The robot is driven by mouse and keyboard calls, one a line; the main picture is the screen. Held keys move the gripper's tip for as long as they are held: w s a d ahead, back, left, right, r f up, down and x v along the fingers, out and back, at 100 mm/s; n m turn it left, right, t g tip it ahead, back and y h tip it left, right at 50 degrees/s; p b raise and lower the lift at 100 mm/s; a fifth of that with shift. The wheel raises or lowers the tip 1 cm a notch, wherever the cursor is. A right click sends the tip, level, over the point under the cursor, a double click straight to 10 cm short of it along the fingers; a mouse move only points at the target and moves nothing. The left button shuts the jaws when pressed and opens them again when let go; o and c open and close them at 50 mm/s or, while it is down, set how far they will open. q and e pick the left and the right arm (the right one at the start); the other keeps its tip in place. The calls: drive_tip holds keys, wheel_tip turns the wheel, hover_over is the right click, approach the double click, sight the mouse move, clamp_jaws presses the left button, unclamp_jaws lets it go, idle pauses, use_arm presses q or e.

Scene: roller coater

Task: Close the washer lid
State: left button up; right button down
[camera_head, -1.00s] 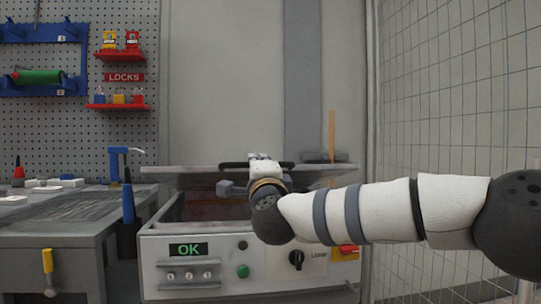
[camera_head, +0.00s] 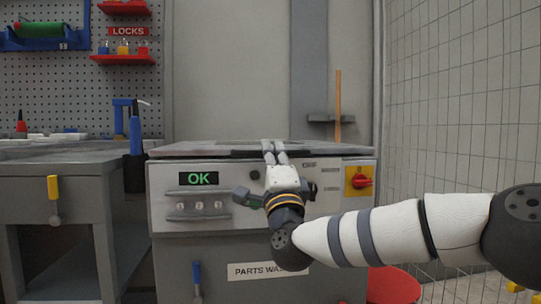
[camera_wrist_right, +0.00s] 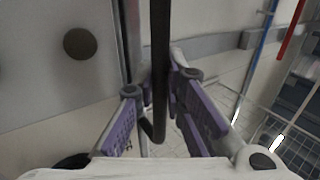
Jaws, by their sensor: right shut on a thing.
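The washer is a grey cabinet (camera_head: 180,250) with a lit OK display (camera_head: 198,178) and a "PARTS WAS…" label, partly hidden by my wrist. Its grey lid (camera_head: 190,150) lies level or nearly so across the top, with no opening visible beneath its front edge. My right gripper (camera_head: 273,147) reaches up the front of the washer to the lid's front edge. In the right wrist view, the purple-padded fingers of my right gripper (camera_wrist_right: 160,88) are closed around the dark handle bar (camera_wrist_right: 160,45). My left gripper is not in view.
A grey workbench (camera_head: 60,158) stands to the left, with a blue tool (camera_head: 135,130) at its right end. A red-and-yellow switch (camera_head: 360,182) is on the washer's right front. A mesh fence (camera_head: 460,100) bounds the right, and a red round object (camera_head: 392,287) stands low before it.

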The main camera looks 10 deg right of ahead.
drive_tip(key=shift+f, duration=0.55)
drive_tip(key=c, duration=1.7)
unclamp_jaws()
drive_tip(key=shift+o, duration=0.2)
drive_tip(key=shift+r, duration=0.1)
drive_tip(key=shift+r, duration=0.15)
drive_tip(key=v, duration=0.8)
